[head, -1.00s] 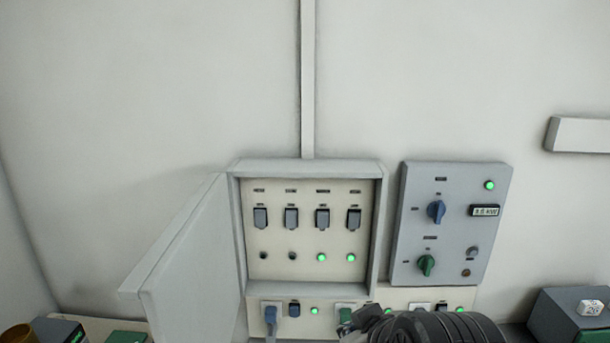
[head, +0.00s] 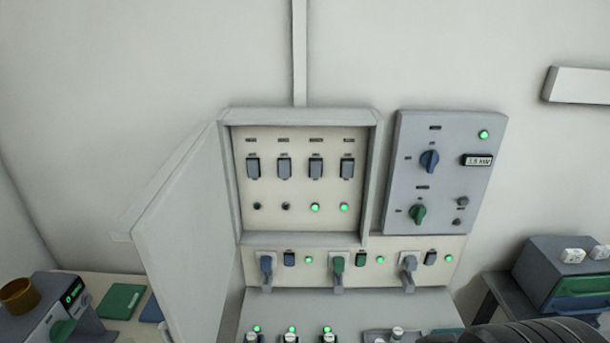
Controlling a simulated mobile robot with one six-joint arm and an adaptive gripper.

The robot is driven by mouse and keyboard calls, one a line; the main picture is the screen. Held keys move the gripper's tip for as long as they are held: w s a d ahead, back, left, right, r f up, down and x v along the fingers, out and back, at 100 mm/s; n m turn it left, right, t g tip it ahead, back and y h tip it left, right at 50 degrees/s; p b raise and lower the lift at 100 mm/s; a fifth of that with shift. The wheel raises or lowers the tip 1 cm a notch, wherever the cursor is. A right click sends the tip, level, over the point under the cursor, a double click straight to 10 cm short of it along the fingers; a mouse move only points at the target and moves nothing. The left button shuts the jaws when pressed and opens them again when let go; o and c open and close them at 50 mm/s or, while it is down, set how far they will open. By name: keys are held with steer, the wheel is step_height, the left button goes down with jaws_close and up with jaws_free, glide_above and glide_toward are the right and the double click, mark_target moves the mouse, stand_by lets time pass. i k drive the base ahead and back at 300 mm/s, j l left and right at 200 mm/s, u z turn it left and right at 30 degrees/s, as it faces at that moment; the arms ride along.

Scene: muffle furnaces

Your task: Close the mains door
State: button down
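The mains door (head: 187,240) is a grey panel hinged on the left side of the mains box (head: 374,190). It stands wide open, swung out to the left and toward me. Inside the box are several dark breaker switches (head: 316,168) with lamps below; the two right lamps are green and the two left ones dark. My gripper is not in the head view. Only a dark rounded part of my arm shows at the bottom right edge, well away from the door.
A grey control panel (head: 440,175) with a blue and a green knob is right of the box. A socket strip (head: 430,246) with plugs runs below. A dark unit (head: 562,275) stands at right; a device (head: 65,312) and brown cup (head: 20,294) at left.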

mark_target(179, 226)
steer(key=k+j, duration=0.15)
steer(key=j, duration=0.2)
steer(key=k+j, duration=0.15)
steer(key=j, duration=0.2)
steer(key=k+j, duration=0.15)
steer(key=j, duration=0.2)
steer(key=k+j, duration=0.15)
steer(key=j, duration=0.2)
steer(key=i, duration=0.5)
